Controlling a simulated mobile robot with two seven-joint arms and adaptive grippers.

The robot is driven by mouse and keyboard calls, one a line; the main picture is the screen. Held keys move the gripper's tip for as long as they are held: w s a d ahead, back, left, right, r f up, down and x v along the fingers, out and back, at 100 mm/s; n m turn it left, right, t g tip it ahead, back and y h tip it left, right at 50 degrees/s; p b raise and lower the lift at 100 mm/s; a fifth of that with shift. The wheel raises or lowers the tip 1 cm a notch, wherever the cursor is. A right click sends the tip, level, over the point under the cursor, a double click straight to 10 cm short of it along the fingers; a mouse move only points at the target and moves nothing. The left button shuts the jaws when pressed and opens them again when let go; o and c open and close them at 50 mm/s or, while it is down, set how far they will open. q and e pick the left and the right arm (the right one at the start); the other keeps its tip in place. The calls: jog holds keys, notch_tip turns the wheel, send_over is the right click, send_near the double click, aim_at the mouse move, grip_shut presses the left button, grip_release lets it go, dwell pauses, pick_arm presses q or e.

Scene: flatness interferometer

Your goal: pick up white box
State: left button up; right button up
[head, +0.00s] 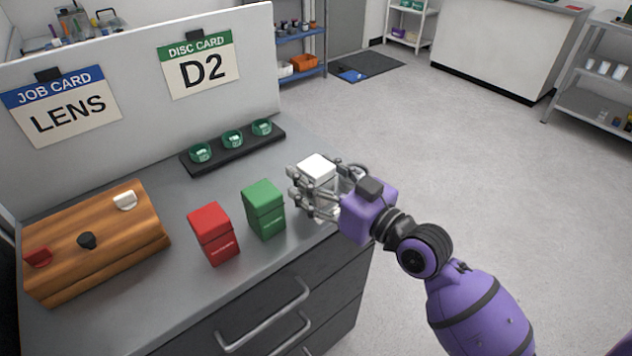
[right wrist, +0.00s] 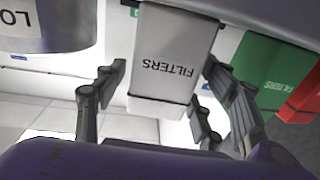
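The white box (head: 317,166) stands upright at the right end of the grey counter. It shows close up in the right wrist view (right wrist: 172,58), with the word FILTERS upside down on its face. My right gripper (head: 322,190) reaches in from the right, with its fingers on both sides of the box. In the wrist view a gap shows between the left finger and the box; the right fingers are close to its other side, and contact there is unclear. The gripper is open. The box's lower part is partly hidden by the fingers. My left gripper is not in view.
A green box (head: 264,209) stands just left of the white box, and a red box (head: 214,233) left of that. A black tray (head: 191,167) with green rings lies behind. A wooden block (head: 105,265) with knobs is at left. A panel (head: 140,110) bounds the back.

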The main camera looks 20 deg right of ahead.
jog(key=c, duration=1.1)
jog(key=shift+c, duration=0.2)
